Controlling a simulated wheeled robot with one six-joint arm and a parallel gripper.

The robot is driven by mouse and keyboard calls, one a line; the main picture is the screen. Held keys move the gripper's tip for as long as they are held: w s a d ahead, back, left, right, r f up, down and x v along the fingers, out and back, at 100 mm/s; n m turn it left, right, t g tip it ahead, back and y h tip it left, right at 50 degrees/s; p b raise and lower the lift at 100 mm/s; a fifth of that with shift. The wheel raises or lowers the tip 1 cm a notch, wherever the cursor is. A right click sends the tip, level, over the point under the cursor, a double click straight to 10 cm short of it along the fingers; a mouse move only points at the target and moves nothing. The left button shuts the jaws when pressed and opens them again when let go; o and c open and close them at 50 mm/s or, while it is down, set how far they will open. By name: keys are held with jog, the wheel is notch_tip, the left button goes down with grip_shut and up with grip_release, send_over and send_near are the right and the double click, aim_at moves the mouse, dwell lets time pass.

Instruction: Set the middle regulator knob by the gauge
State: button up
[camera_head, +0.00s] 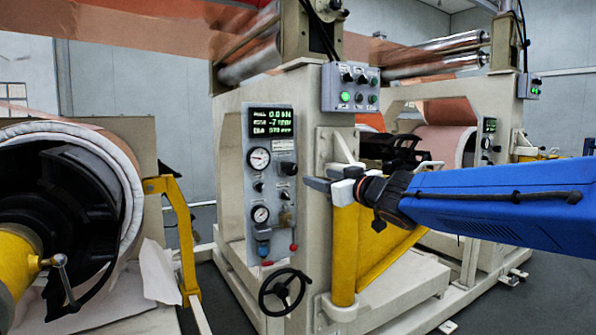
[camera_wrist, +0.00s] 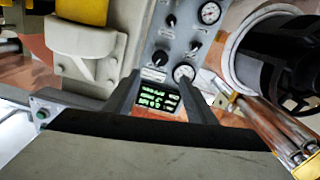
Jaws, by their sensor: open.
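The grey control panel (camera_head: 272,225) on the machine's post carries a green-lit display (camera_head: 271,122), an upper round gauge (camera_head: 259,159) and a lower round gauge (camera_head: 260,214). Black knobs sit beside and between the gauges: one right of the upper gauge (camera_head: 288,169), one below it (camera_head: 258,186), and one lower right (camera_head: 285,195). I cannot tell which is the middle regulator knob. In the wrist view, turned over, knobs show at left (camera_wrist: 160,57), right (camera_wrist: 195,45) and top (camera_wrist: 170,20). My gripper (camera_wrist: 161,95) is open and empty, its fingers overlapping the display and apart from the knobs.
A grey button box (camera_head: 351,88) is above right. A yellow bracket (camera_head: 345,250) stands behind my gripper.

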aim_at(293, 170)
jog(key=x, duration=1.6)
jog(key=shift+a, duration=0.1)
jog(key=shift+c, duration=0.2)
jog(key=c, duration=1)
